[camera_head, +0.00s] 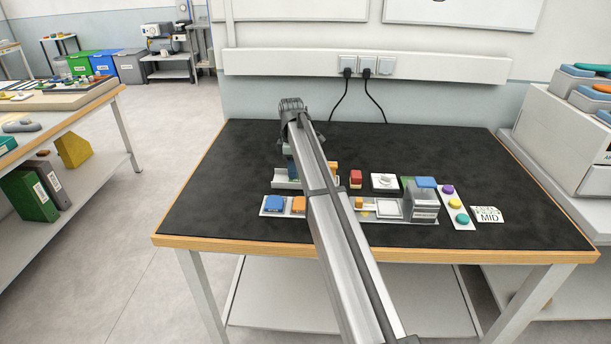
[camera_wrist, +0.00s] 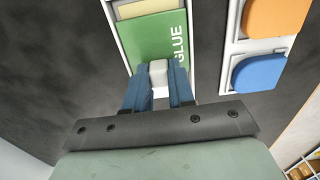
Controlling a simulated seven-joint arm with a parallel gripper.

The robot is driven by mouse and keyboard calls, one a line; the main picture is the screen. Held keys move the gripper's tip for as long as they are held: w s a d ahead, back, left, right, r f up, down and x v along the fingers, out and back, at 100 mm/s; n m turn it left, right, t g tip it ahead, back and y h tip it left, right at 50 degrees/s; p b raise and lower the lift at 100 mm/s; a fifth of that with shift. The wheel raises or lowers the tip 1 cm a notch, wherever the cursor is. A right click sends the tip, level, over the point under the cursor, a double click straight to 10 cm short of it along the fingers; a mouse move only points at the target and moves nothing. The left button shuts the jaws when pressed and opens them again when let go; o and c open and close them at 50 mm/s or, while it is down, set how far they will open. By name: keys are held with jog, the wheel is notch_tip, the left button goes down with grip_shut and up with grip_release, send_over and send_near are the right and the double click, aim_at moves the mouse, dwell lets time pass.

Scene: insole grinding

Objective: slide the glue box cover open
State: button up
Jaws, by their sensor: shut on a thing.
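The glue box is a white-rimmed tray (camera_wrist: 120,46) in the wrist view, with a green cover (camera_wrist: 150,42) lettered GLUE. A strip of pale tan interior (camera_wrist: 142,8) shows past the cover's far edge, so the cover stands partly open. A small whitish knob (camera_wrist: 158,70) is at the cover's near end. My gripper (camera_wrist: 158,84) has its blue fingers shut on this knob from both sides. In the head view the white box (camera_head: 283,184) is partly hidden behind my arm, and my fingers are mostly hidden.
An orange block (camera_wrist: 272,17) and a blue block (camera_wrist: 260,72) sit in a white holder right of the box in the wrist view. In the head view, a red block (camera_head: 355,178) and a grey machine (camera_head: 424,205) stand right of my arm. The black mat's left part (camera_head: 225,170) is clear.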

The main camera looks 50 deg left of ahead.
jog(key=shift+s+a+f, duration=0.15)
jog(key=shift+s+a, duration=1.5)
jog(key=shift+s, duration=0.05)
jog(key=o, duration=0.7)
notch_tip(320, 180, up, 7)
jog(key=shift+r, duration=0.1)
jog(key=shift+d, duration=0.1)
dwell(0.6)
